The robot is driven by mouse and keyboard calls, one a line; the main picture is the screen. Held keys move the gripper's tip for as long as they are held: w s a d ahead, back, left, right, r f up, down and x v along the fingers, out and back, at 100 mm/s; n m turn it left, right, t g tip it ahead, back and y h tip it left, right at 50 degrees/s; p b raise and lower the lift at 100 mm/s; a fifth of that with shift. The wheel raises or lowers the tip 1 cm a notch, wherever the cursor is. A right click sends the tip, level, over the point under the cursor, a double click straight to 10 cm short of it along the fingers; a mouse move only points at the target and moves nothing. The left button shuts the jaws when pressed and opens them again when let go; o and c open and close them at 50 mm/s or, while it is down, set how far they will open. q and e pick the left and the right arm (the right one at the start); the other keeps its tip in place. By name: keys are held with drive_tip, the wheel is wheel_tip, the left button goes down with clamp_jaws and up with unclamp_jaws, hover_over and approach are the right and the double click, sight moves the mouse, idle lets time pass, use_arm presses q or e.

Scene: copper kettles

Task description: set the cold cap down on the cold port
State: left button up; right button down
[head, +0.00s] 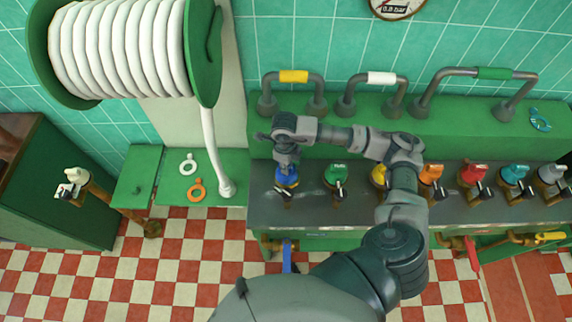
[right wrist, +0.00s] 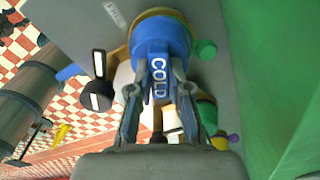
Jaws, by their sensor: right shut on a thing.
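The blue cold cap (head: 287,178), marked COLD, is at the leftmost place in the row on the grey bench (head: 310,211). My right gripper (head: 286,164) is above it, fingers pointing down. In the right wrist view the gripper (right wrist: 159,78) has one finger on each side of the blue cap (right wrist: 162,35) and is shut on it. A brass-coloured rim shows around the cap there. The cold port is mostly hidden beneath the cap, and I cannot tell whether the cap rests fully on it. My left gripper is not in view.
To the right stand a green cap (head: 336,174), a yellow one (head: 378,175), an orange one (head: 431,174) and several more. Pipe handles (head: 293,77) rise behind the bench. A hose reel (head: 125,48) hangs at upper left. My right arm crosses above the bench.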

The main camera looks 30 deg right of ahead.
drive_tip(key=shift+w+a+r, duration=0.2)
drive_tip(key=shift+r, duration=0.2)
drive_tip(key=shift+d, duration=0.25)
drive_tip(key=shift+s+d, duration=0.1)
drive_tip(key=shift+d, duration=0.1)
drive_tip(key=shift+d+f, duration=0.1)
drive_tip(key=c, duration=1.2)
unclamp_jaws()
drive_tip(key=shift+o, duration=0.9)
drive_tip(key=shift+a, duration=0.5)
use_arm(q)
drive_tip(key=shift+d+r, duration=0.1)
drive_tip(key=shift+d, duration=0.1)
use_arm(e)
wheel_tip(320, 180, up, 12)
drive_tip(key=shift+a, duration=0.3)
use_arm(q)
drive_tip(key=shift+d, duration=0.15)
use_arm(e)
drive_tip(key=shift+d, duration=0.3)
